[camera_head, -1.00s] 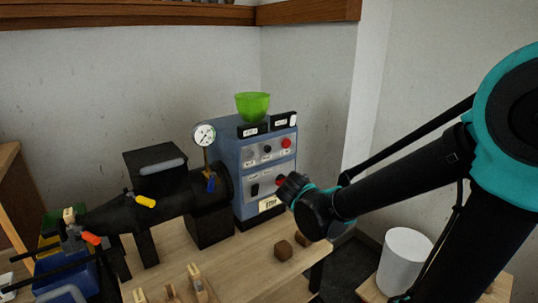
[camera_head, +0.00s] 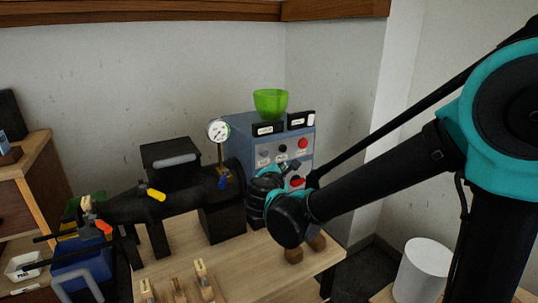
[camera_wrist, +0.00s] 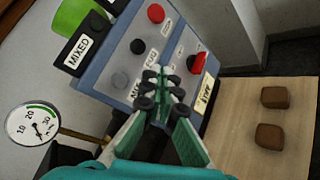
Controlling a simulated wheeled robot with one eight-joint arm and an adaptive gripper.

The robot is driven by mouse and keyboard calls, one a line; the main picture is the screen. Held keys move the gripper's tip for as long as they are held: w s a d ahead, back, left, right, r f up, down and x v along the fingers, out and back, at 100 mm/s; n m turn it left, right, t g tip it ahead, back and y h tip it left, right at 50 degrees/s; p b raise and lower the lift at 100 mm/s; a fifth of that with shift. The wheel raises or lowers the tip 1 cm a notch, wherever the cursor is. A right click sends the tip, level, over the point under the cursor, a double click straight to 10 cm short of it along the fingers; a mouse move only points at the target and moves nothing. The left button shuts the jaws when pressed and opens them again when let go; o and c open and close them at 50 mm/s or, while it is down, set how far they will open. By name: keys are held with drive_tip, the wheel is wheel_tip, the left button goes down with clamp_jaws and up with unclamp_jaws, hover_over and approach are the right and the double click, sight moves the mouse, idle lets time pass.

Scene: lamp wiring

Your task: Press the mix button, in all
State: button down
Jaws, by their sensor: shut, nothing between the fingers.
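The blue-grey machine's front panel (camera_wrist: 105,66) fills the middle of the wrist view. Its upper row has a grey button (camera_wrist: 119,79), a black button (camera_wrist: 137,46) and a red button (camera_wrist: 156,13). The label beside the grey button seems to start with "M" and is partly hidden. My gripper (camera_wrist: 162,86) is shut and empty, its fingers over the panel's lower part; contact cannot be told. In the head view the grey (camera_head: 263,154), black (camera_head: 282,149) and red (camera_head: 303,144) buttons show above my wrist, which hides much of the lower panel.
A red switch (camera_wrist: 196,63) sits on the lower panel. A green hopper (camera_head: 270,102) tops the machine; a pressure gauge (camera_head: 218,131) and black barrel (camera_head: 165,200) are on its left. Brown blocks (camera_wrist: 271,136) lie on the wooden table (camera_wrist: 240,120). A white cylinder (camera_head: 423,270) stands right.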

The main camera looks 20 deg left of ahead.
sight(267, 153)
drive_tip(key=shift+w, duration=0.1)
drive_tip(key=w+a, duration=0.5)
drive_tip(key=a, duration=0.1)
drive_tip(key=shift+w+a, duration=0.25)
drive_tip(key=shift+a, duration=0.1)
drive_tip(key=shift+w+a, duration=0.1)
idle(1.5)
drive_tip(key=shift+w+a, duration=0.2)
drive_tip(key=shift+w+a+r, duration=0.1)
drive_tip(key=shift+w+a, duration=0.35)
drive_tip(key=shift+a, duration=0.15)
idle(1.6)
drive_tip(key=shift+s, duration=0.1)
drive_tip(key=shift+s+d, duration=0.6)
drive_tip(key=shift+d, duration=0.2)
drive_tip(key=shift+s+d, duration=1.65)
drive_tip(key=shift+d, duration=0.3)
